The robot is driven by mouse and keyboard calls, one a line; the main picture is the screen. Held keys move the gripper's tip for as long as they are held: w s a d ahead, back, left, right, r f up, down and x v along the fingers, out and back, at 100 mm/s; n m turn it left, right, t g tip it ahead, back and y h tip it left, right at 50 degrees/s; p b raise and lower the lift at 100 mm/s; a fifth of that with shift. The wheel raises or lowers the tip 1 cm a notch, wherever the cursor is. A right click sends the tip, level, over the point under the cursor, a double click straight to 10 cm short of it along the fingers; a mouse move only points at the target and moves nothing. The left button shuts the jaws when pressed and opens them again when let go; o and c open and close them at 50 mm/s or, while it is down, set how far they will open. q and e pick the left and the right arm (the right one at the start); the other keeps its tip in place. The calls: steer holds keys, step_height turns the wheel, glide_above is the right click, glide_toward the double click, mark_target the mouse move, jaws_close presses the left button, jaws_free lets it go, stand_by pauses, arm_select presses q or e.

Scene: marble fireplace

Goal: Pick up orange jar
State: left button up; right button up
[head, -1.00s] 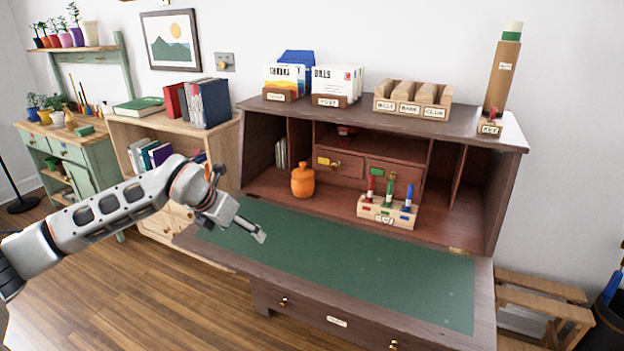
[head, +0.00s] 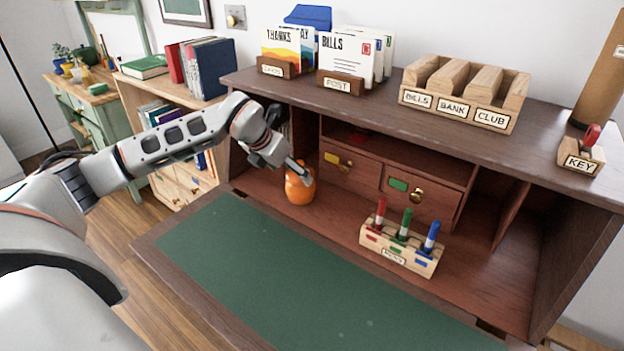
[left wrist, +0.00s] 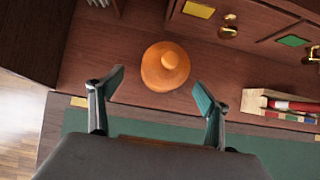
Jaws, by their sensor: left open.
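The orange jar (head: 300,187) stands upright on the desk's inner floor, in front of the left compartments. My left gripper (head: 302,174) reaches in from the left and covers part of the jar's top in the head view. In the left wrist view the jar (left wrist: 165,68) shows from above, with its round knob lid. The left gripper (left wrist: 158,88) is open there, its two fingers apart on either side of the jar's near side. The jar appears just beyond the fingertips, with nothing held. My right gripper is not in view.
A wooden marker holder (head: 402,250) stands right of the jar, and it also shows in the left wrist view (left wrist: 252,101). Small drawers (head: 350,168) are behind the jar. The desk top shelf (head: 370,105) overhangs them. The green writing mat (head: 270,270) is clear.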

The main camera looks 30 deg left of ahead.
mark_target(299, 184)
arm_select(q)
steer(key=shift+x, duration=1.2)
steer(key=x, duration=0.3)
steer(key=d+b+x, duration=0.1)
steer(key=shift+s+f, duration=0.15)
steer(key=shift+f, duration=0.15)
steer(key=shift+w+a+f, duration=0.1)
steer(key=shift+w+f, duration=0.15)
steer(key=shift+w, duration=0.05)
steer(key=shift+r, duration=0.1)
steer(key=c, duration=1.5)
